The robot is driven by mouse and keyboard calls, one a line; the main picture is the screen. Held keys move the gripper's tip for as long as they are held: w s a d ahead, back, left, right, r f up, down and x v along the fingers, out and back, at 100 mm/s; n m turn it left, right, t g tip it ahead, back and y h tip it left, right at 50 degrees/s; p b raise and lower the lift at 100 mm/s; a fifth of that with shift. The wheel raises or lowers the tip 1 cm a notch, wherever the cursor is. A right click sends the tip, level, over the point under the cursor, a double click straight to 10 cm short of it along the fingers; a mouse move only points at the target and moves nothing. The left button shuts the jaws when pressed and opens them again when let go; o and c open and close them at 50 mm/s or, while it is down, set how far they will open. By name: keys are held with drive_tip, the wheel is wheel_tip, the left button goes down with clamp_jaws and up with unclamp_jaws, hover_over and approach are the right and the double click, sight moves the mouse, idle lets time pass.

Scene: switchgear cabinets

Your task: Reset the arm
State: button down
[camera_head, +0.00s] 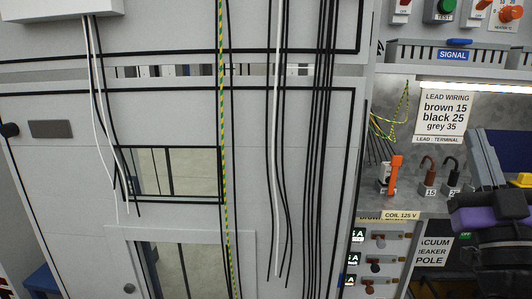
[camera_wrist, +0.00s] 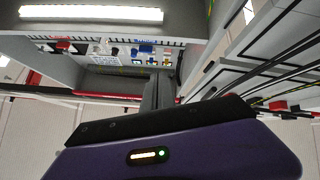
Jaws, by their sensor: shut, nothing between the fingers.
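My arm shows at the right edge of the head view, with its purple and black wrist in front of the right-hand cabinet. My gripper (camera_head: 484,160) points up there, and its grey fingers are beside the lead wiring sign (camera_head: 444,116). In the wrist view, the purple and black wrist housing fills the bottom, and the dark fingers (camera_wrist: 158,90) stand close together above it. The gripper is shut and holds nothing. It appears apart from the panels, though the exact gap is hard to judge.
A grey switchgear cabinet (camera_head: 70,195) with windows and hanging black, white and yellow-green cables fills the left and middle. At right, a lit compartment holds an orange-topped lead (camera_head: 395,172) and dark hooked leads (camera_head: 428,174). Switches (camera_head: 378,236) sit below. A lamp (camera_wrist: 92,13) shows overhead.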

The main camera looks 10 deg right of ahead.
drive_tip(key=s+a+f+m+g+b, duration=0.1)
drive_tip(key=s+a+f, duration=0.3)
drive_tip(key=f, duration=0.5)
drive_tip(key=s+a+f+m+g+y, duration=0.1)
drive_tip(key=s+a+f+m+g, duration=0.15)
drive_tip(key=f, duration=0.55)
drive_tip(key=s+a+f+m+g+b, duration=0.1)
drive_tip(key=s+a+f, duration=0.35)
drive_tip(key=f, duration=0.45)
drive_tip(key=s+a+f+n+g+y+b, duration=0.1)
drive_tip(key=s+a+f+n+g+y, duration=0.1)
drive_tip(key=s+f, duration=0.7)
drive_tip(key=s+a+f+n+g+y+b, duration=0.1)
drive_tip(key=s+a+f+n+g+y, duration=0.2)
drive_tip(key=s+a+f, duration=0.4)
drive_tip(key=s+f+g+y, duration=0.1)
drive_tip(key=s+y, duration=0.1)
drive_tip(key=s, duration=0.2)
drive_tip(key=shift+s+f, duration=0.3)
drive_tip(key=shift+f, duration=0.05)
